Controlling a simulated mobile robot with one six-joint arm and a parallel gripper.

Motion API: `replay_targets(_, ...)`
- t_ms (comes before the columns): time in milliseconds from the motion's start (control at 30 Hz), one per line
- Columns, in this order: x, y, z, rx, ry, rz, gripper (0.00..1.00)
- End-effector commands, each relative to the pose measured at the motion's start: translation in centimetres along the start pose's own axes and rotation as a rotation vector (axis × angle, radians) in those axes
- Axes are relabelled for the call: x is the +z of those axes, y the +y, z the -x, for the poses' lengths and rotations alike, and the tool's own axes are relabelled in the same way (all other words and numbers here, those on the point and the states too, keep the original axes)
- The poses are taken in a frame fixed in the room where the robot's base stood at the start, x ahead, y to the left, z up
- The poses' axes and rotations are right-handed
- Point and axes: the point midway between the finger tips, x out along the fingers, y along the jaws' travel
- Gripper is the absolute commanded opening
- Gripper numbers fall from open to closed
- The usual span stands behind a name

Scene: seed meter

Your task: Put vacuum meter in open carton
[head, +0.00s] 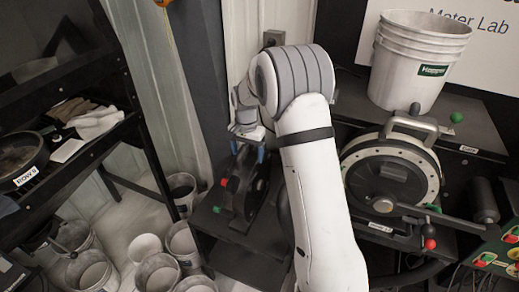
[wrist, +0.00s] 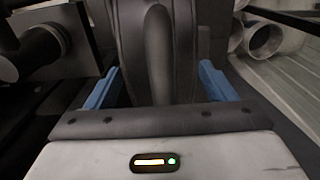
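A dark, upright, disc-shaped unit (head: 246,185), which looks like the vacuum meter, stands on a black stand left of my arm in the head view. In the wrist view its dark rounded housing (wrist: 157,50) lies straight ahead, between my fingers. My gripper (head: 247,150) is at its upper part, pointing down. The blue fingers of my gripper (wrist: 159,78) are spread wide, one on each side of the housing. I see no clear grip on it; whether a finger touches it cannot be told. My arm hides part of the unit. I cannot make out an open carton in either view.
Right of my arm, a round white-rimmed machine with a handle (head: 390,172) sits on a black bench, below stacked white buckets (head: 417,65). A dark rack (head: 100,150) stands at left. Several pails (head: 95,270) are on the floor at lower left.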

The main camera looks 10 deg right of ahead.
Motion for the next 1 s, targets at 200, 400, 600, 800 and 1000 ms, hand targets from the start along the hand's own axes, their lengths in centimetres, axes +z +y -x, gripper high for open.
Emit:
replay_targets(200, 0.0, 0.0, 0.0, 0.000, 0.000, 0.000, 0.95)
replay_targets(400, 0.0, 0.0, 0.0, 0.000, 0.000, 0.001, 0.98)
replay_targets(600, 0.0, -0.1, 0.9, -0.002, 0.003, 0.001, 0.98)
replay_targets(800, -0.1, -0.1, 4.6, -0.004, 0.005, 0.001, 0.98)
replay_targets(1000, 0.0, -0.1, 8.8, -0.003, 0.004, 0.001, 0.98)
